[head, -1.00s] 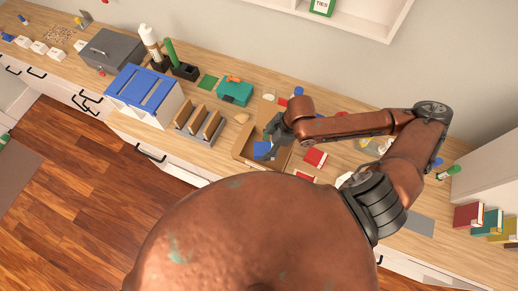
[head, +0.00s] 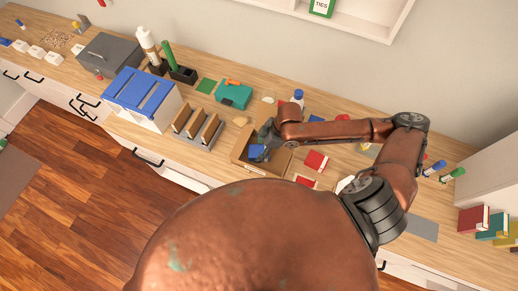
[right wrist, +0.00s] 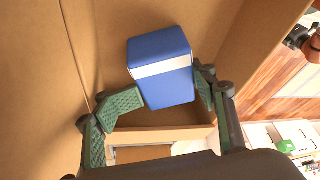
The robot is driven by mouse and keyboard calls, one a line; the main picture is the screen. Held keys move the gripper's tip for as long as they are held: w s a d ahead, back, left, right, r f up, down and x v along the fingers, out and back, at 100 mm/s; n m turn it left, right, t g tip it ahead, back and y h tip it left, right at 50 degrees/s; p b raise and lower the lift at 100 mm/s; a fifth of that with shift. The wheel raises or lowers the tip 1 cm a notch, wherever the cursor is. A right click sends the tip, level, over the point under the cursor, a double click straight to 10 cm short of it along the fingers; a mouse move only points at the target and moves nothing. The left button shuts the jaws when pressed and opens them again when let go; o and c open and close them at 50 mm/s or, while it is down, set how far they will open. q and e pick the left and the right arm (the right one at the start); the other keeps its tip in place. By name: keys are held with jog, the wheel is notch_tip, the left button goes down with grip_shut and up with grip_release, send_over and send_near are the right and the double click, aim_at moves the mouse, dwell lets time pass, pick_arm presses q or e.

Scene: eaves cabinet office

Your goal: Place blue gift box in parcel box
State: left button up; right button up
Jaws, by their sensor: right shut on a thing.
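The blue gift box (right wrist: 160,68), with a white band, is between the fingers of my right gripper (right wrist: 168,92) in the right wrist view. My right gripper is shut on it. Cardboard walls of the parcel box (right wrist: 205,22) surround it, so the gift box is inside the parcel box's opening; whether it touches the bottom cannot be told. In the head view the gift box (head: 257,151) shows as a small blue patch under my right gripper (head: 262,145), over the open brown parcel box (head: 242,160). My left gripper is not in view.
Red boxes (head: 316,161) lie right of the parcel box. A rack with brown dividers (head: 198,127) and a blue-topped organizer (head: 143,90) stand to its left. A teal case (head: 234,95) and a white bottle with a blue cap (head: 298,97) are behind it.

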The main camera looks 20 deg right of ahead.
jog(key=o, duration=1.2)
jog(key=shift+f, duration=0.1)
jog(key=shift+c, duration=0.2)
jog(key=v, duration=1.2)
jog(key=shift+p, duration=0.4)
jog(key=shift+a, duration=0.1)
